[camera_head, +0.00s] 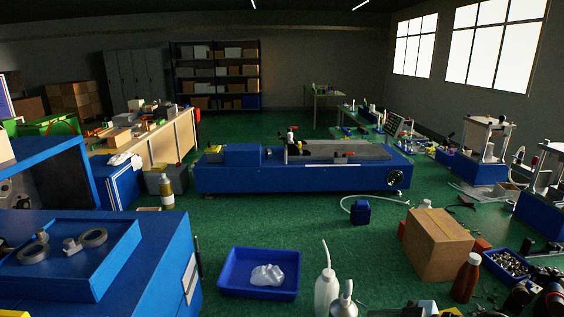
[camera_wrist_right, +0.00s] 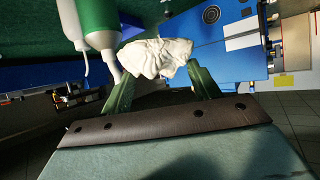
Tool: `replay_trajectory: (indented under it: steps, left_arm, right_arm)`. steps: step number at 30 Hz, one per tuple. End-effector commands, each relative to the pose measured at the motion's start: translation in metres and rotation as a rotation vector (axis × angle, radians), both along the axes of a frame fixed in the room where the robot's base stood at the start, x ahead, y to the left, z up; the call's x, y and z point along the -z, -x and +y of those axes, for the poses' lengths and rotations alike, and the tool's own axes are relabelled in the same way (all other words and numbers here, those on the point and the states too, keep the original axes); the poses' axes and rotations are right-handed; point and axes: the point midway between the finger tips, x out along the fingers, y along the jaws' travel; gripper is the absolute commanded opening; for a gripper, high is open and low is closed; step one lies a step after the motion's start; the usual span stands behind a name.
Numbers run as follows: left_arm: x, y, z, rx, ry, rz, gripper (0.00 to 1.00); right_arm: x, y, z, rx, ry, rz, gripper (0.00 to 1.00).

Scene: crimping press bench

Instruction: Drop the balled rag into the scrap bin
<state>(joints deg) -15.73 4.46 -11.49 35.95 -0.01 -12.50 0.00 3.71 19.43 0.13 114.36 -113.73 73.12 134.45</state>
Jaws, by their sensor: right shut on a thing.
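In the right wrist view a crumpled white rag (camera_wrist_right: 158,57) sits between the green fingertips of my right gripper (camera_wrist_right: 160,88). The gripper is shut on it, and the rag bulges out beyond the fingers. In that view a blue open tray (camera_head: 231,290) on the right of the near blue machine holds a crumpled whitish, shiny piece (camera_head: 267,275). I cannot tell which container is the scrap bin. My left gripper is not in view.
A white squeeze bottle (camera_head: 326,292) with a thin spout stands right of the tray. A cardboard box (camera_head: 437,246) and a brown bottle (camera_head: 467,278) stand farther right. A long blue machine (camera_head: 300,178) lies beyond. Green floor (camera_head: 270,222) between is mostly clear.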

Motion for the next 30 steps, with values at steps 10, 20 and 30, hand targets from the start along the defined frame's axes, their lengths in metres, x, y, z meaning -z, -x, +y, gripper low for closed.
replay_trajectory:
  steps: [10,20,30]
  left_arm:
    - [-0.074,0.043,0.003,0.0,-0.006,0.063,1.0]
    - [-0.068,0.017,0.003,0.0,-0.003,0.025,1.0]
    - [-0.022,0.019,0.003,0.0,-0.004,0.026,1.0]
  right_arm:
    - [0.059,0.026,0.039,-0.036,0.0,0.007,0.4]
    - [0.088,0.036,0.044,-0.039,-0.001,-0.002,0.4]
    - [0.118,0.036,0.044,-0.04,0.0,-0.002,0.4]
